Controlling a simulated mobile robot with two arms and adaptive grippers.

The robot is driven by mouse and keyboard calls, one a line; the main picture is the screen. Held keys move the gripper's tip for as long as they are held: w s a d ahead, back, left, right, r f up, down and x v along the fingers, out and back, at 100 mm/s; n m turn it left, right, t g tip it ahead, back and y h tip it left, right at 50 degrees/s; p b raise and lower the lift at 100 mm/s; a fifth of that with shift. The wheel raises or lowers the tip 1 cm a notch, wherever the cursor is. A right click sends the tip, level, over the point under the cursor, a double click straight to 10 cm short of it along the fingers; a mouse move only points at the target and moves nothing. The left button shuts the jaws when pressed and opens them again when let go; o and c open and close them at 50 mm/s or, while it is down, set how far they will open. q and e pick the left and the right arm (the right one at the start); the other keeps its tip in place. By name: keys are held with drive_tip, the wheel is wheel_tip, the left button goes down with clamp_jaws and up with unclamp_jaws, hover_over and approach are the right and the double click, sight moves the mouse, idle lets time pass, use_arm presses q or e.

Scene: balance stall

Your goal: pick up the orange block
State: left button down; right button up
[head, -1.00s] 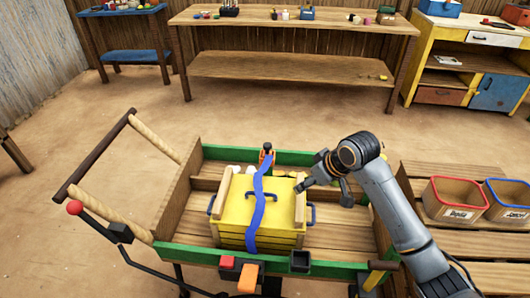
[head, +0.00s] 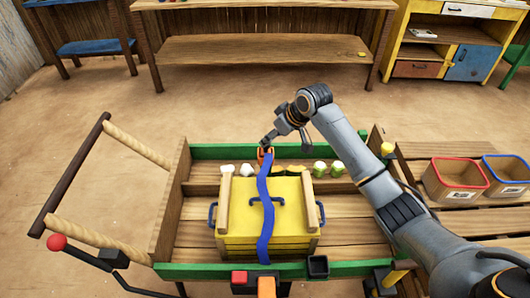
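An orange block-like piece (head: 267,287) is at the front rail of the wooden cart, cut off by the bottom edge of the head view. Another orange piece (head: 263,157) is at the far green rail, at the back end of a blue strap (head: 264,205). I cannot tell which of the two is the task's block. My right gripper (head: 286,143) is above the far rail, close to the back orange piece; its fingers are apart and nothing shows between them. One finger lies near that piece; contact is unclear. My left gripper is not in view.
A yellow crate (head: 235,243) sits in the cart (head: 190,240) under the blue strap. White, yellow and green items lie behind it. A red piece (head: 240,278) and black cup (head: 318,265) are at the front rail. Red-rimmed (head: 455,163) and blue-rimmed (head: 508,171) bins stand right.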

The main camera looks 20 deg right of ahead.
sight(266, 151)
drive_tip(key=shift+x, duration=1.05)
drive_tip(key=x, duration=0.3)
drive_tip(key=shift+w+a+f, duration=0.1)
drive_tip(key=shift+f, duration=0.15)
drive_tip(key=shift+w+f, duration=0.1)
drive_tip(key=shift+f, duration=0.1)
drive_tip(key=shift+c, duration=0.4)
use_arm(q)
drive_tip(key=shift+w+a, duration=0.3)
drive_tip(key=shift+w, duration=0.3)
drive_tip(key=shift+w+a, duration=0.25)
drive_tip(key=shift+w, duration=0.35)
use_arm(e)
clamp_jaws()
